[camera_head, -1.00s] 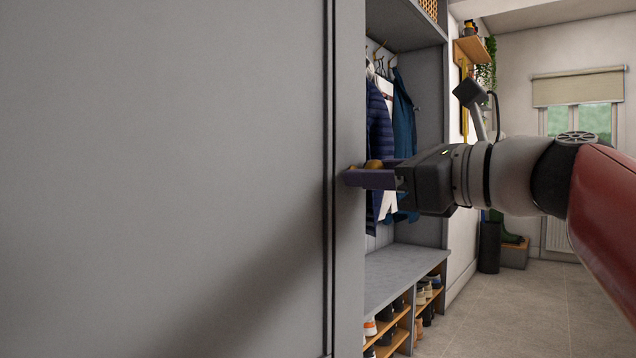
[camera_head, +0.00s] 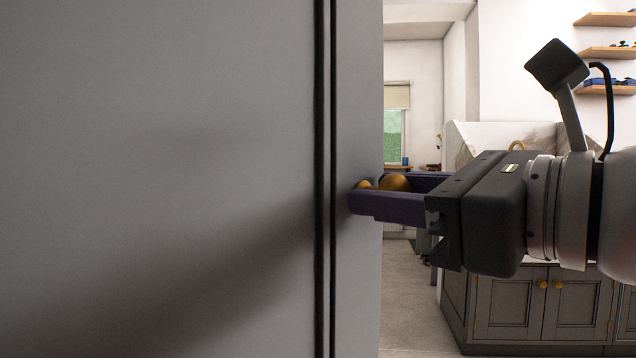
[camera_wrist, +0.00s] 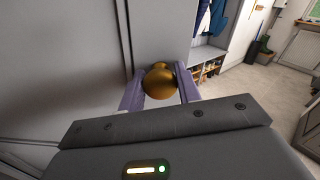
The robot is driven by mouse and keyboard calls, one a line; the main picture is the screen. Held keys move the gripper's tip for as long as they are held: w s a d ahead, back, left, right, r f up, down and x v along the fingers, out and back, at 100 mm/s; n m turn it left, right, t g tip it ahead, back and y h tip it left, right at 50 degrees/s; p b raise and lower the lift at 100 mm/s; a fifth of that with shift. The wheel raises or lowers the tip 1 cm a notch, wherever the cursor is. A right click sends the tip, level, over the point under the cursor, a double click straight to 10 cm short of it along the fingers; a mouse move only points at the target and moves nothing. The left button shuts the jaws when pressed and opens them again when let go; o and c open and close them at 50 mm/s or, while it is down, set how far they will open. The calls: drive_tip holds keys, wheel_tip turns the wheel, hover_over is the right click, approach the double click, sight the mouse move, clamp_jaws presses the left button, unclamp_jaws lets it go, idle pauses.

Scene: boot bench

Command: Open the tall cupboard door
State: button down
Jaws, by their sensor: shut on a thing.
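The tall cupboard door (camera_head: 160,180) is a grey framed panel that fills the left of the head view. It also shows in the wrist view (camera_wrist: 165,30). A round brass knob (camera_head: 395,183) sits on its stile near the free edge. My gripper (camera_head: 385,195) reaches in from the right and is shut on the knob. In the wrist view the knob (camera_wrist: 158,82) lies between the two purple fingers. The cupboard's inside is not in view, and the size of any gap at the door's edge cannot be told.
Grey base cabinets (camera_head: 540,305) with brass knobs stand behind my arm at the right. Wall shelves (camera_head: 610,52) are above. Open floor (camera_head: 405,310) shows past the door's edge. In the wrist view, the boot bench (camera_wrist: 207,55) with hanging clothes and shoes lies beyond the door.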

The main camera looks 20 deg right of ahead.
drive_tip(key=shift+v, duration=0.9)
drive_tip(key=c, duration=1)
unclamp_jaws()
drive_tip(key=shift+a, duration=0.1)
drive_tip(key=shift+c, duration=0.2)
drive_tip(key=p+v, duration=0.1)
drive_tip(key=v, duration=0.7)
drive_tip(key=shift+a, duration=0.15)
